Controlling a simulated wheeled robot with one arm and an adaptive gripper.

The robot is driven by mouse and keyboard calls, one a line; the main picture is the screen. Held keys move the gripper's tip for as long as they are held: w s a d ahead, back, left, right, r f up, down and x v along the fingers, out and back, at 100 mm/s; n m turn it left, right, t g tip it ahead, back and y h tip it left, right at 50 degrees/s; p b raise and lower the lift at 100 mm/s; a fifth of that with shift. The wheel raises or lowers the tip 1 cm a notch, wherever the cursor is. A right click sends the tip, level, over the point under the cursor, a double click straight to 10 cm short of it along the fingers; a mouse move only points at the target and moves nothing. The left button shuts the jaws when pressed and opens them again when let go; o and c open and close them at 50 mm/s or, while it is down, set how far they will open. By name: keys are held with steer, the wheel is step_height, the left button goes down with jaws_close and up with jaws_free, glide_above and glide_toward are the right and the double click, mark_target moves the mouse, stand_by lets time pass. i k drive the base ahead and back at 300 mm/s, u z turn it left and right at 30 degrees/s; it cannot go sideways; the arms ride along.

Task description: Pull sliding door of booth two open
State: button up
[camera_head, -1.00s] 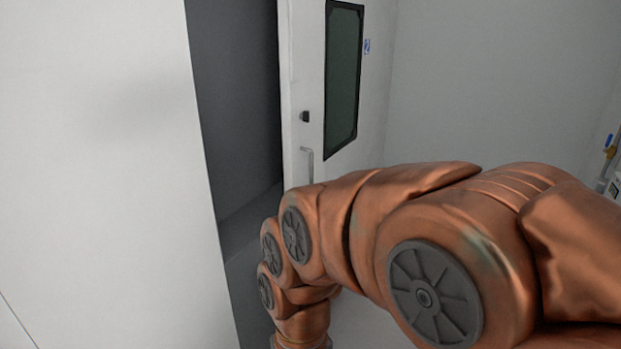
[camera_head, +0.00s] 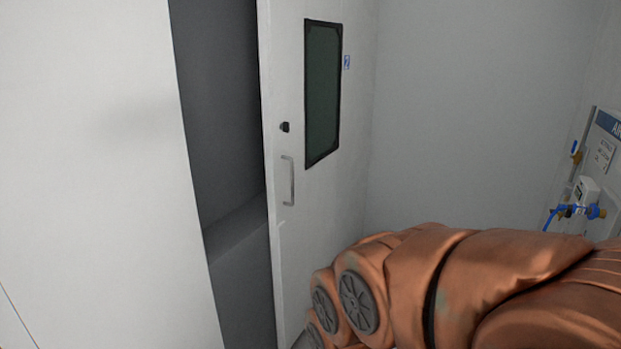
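The white sliding door (camera_head: 318,215) of booth two stands partly open in the head view. It has a dark window (camera_head: 323,95), a small blue number label (camera_head: 346,62), a black lock knob (camera_head: 285,127) and a vertical grey bar handle (camera_head: 288,180). A tall dark opening (camera_head: 222,130) shows to the left of the door's edge. My copper arm reaches in from the lower right, below and to the right of the handle. No part of it covers the handle. My gripper is out of the frame, past the bottom edge.
A plain white wall panel (camera_head: 95,170) fills the left side. A grey ledge (camera_head: 235,225) shows inside the opening. At the right, a wall panel carries blue and brass valve fittings (camera_head: 578,211) and a sign (camera_head: 607,135). A bare grey wall (camera_head: 460,110) lies between.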

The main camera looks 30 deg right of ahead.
mark_target(308, 53)
steer(key=z, duration=0.25)
steer(key=i, duration=1.55)
steer(key=u, duration=0.35)
